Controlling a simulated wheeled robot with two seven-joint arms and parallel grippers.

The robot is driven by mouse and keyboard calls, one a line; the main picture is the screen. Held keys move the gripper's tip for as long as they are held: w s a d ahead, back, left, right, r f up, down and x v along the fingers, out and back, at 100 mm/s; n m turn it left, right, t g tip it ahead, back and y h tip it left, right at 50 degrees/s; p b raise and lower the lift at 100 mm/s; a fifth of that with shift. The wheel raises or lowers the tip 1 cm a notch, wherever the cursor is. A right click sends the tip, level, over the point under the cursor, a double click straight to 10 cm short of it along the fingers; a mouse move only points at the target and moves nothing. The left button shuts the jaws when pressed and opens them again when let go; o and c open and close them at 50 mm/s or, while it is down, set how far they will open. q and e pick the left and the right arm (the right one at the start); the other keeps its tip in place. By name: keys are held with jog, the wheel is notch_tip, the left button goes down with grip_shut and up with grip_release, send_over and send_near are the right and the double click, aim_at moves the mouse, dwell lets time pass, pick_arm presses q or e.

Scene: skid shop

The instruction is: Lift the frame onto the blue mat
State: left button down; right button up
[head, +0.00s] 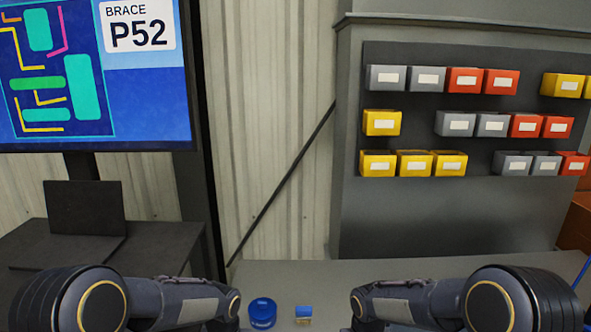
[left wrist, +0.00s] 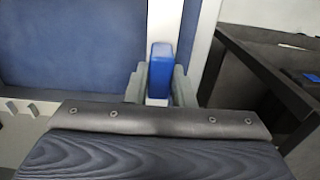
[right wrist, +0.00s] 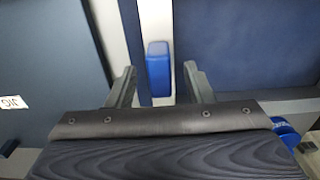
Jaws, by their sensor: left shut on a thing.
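A pale frame bar (left wrist: 204,35) with a blue grip (left wrist: 162,62) runs up the left wrist view. My left gripper (left wrist: 161,70) is shut on this grip, one finger on each side. In the right wrist view, another blue grip (right wrist: 158,62) sits on a pale bar (right wrist: 155,18). My right gripper (right wrist: 160,69) is open around it, with a gap on both sides. Blue surfaces border the bars in both wrist views; I cannot tell which is the mat. The head view shows neither the frame nor my gripper fingers.
A dark table (left wrist: 245,60) stands right of the frame in the left wrist view. In the head view, a blue round container (head: 262,313) and a small blue-and-tan item (head: 303,314) rest on a grey bench (head: 330,272). Bins and a screen (head: 95,75) stand behind.

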jog(key=shift+o, duration=0.2)
pick_arm(q)
jog(key=c, duration=1.1)
grip_release()
jog(key=shift+r, duration=0.65)
pick_arm(e)
jog(key=shift+r, duration=0.65)
pick_arm(q)
jog(key=shift+r, duration=2.85)
pick_arm(e)
jog(key=shift+r, duration=2.85)
